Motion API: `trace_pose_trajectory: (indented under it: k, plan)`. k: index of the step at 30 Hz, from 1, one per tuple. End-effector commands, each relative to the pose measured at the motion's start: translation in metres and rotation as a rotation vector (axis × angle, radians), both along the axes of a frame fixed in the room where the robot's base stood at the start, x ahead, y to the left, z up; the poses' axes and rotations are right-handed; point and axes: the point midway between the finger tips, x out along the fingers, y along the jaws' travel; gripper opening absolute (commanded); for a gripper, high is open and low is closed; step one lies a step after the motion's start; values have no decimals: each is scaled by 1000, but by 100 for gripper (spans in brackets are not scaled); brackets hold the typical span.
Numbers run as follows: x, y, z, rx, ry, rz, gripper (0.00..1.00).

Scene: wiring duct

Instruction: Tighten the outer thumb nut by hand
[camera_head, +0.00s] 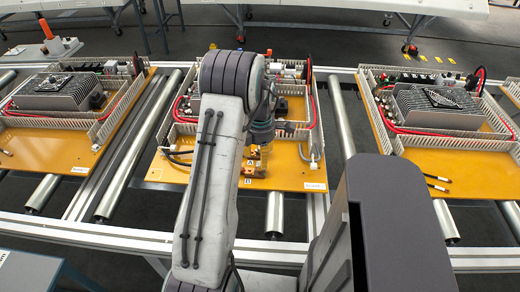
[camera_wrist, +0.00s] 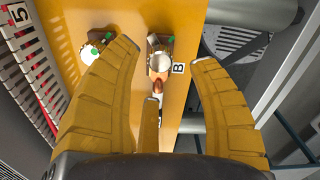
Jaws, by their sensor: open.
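In the wrist view a pale round nut-like part (camera_wrist: 159,63) sits on a terminal beside a label B (camera_wrist: 178,68), with a copper-coloured piece (camera_wrist: 157,88) just below it. Another terminal with a white part and green bits (camera_wrist: 92,50) is at the left, partly covered by a finger. My gripper (camera_wrist: 164,55) is open, its yellow fingers spread on either side of the B terminal, with no contact visible. A third, narrower finger stands below it. In the head view, copper terminals (camera_head: 248,173) show on the middle yellow board (camera_head: 290,178); my arm hides part of them.
Slotted grey duct walls (camera_wrist: 30,62) run along the left in the wrist view. Similar boards lie left (camera_head: 50,150) and right (camera_head: 465,175) on the roller conveyor, with metal rollers (camera_head: 342,120) between them. Cables (camera_head: 305,150) loop near the middle board's duct.

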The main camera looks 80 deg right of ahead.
Motion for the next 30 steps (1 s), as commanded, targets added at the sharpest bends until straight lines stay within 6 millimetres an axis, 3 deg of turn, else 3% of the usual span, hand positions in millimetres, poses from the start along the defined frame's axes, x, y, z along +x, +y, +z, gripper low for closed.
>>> trace_pose_trajectory:
  k: [12,25,30]
  plan:
    - [0,0,-40,2,0,-2,55]
    - [0,0,-44,0,0,-2,57]
    - [0,0,-44,0,0,-2,42]
